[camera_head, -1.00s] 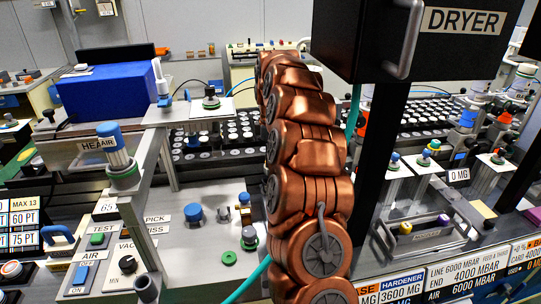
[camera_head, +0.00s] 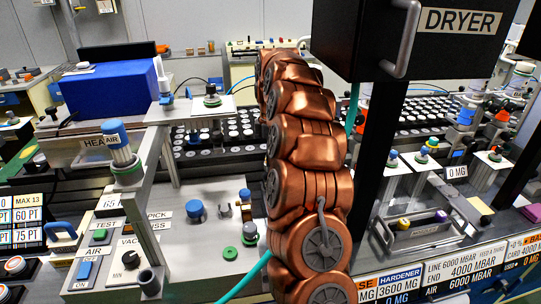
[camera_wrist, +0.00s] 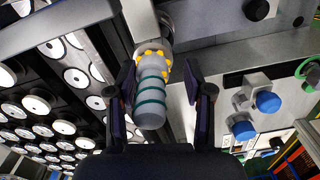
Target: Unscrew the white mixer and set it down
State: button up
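The white mixer (camera_wrist: 150,103) shows in the wrist view as a pale grey-white tube with dark green rings. A collar with yellow knobs (camera_wrist: 153,58) is at its far end, against a round metal fitting. My gripper (camera_wrist: 160,72) has its two dark fingers apart, one on each side of the mixer. A gap shows between the mixer and the right finger; whether the left finger touches it I cannot tell. In the head view I cannot make out the mixer or my gripper; my copper arm fills the middle.
A black dryer box (camera_head: 350,40) on a dark post stands right of my arm. A rack of white-topped round parts (camera_wrist: 45,105) lies left of the mixer in the wrist view. Blue knobs (camera_wrist: 268,102) stand on the right. A slanted metal post (camera_head: 150,225) rises at left.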

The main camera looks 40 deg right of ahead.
jog(key=shift+w+d+r+m+b, duration=0.1)
jog(key=shift+w+d+m+b, duration=0.4)
jog(key=shift+m, duration=0.3)
jog(key=shift+a, duration=0.15)
jog(key=shift+s, duration=0.1)
jog(key=shift+s+m+b, duration=0.1)
jog(key=shift+m+b, duration=0.4)
jog(key=shift+m, duration=0.4)
jog(key=shift+f, duration=0.2)
jog(key=shift+m+b, duration=0.3)
jog(key=shift+m, duration=0.6)
